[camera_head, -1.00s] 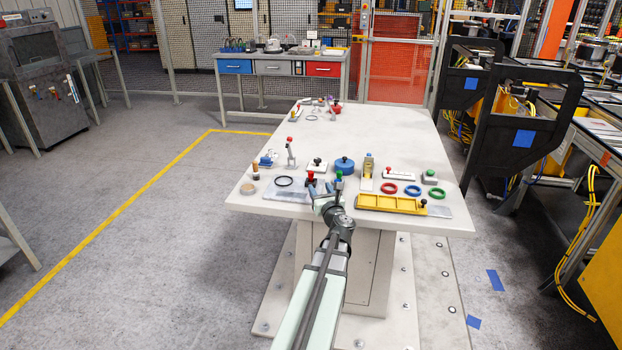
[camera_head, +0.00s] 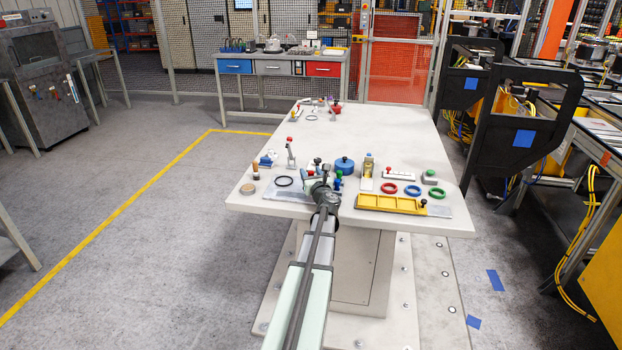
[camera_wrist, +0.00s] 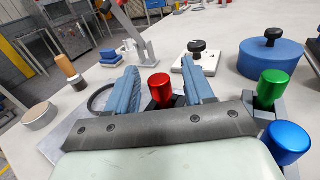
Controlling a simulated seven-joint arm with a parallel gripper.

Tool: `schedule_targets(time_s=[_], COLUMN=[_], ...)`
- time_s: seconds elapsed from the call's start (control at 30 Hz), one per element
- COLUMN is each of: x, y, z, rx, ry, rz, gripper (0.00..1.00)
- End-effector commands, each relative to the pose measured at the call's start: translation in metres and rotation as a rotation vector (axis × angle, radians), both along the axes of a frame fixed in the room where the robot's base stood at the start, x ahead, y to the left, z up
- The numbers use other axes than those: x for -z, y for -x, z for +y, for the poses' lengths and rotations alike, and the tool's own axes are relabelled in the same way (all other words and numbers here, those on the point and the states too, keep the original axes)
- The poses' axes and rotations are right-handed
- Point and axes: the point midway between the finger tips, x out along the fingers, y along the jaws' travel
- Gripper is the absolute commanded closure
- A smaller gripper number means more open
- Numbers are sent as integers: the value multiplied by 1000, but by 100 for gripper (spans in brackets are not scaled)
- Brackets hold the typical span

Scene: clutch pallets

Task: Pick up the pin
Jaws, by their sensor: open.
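A pin with a red cylindrical cap (camera_wrist: 160,88) stands upright in a dark base in the wrist view. My gripper (camera_wrist: 160,68) is open, with one blue finger on each side of the red cap. Gaps show between cap and fingers, so I see no grip on it. In the head view my gripper (camera_head: 314,184) is low over the near edge of the table and largely hides this spot. A green-capped piece (camera_wrist: 273,86) and a blue-capped piece (camera_wrist: 287,142) stand just right of my gripper. Which capped piece the task calls the pin is not marked.
A blue round lidded piece (camera_wrist: 271,56) and a white plate with a black knob (camera_wrist: 196,60) stand beyond. A black ring (camera_head: 284,181) lies left of my gripper, and a yellow tray (camera_head: 388,204) lies right. The table's middle (camera_head: 370,130) is clear.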

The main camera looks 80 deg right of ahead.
Motion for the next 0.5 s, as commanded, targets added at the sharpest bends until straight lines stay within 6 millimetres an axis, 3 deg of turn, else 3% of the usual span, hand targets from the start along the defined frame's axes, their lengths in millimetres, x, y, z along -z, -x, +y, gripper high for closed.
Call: schedule_targets(time_s=[0.23,0.5], x=[0,0], y=[-1,-1], z=[-2,-1], rx=[0,0], ry=[0,0], rz=[0,0], gripper=[48,74])
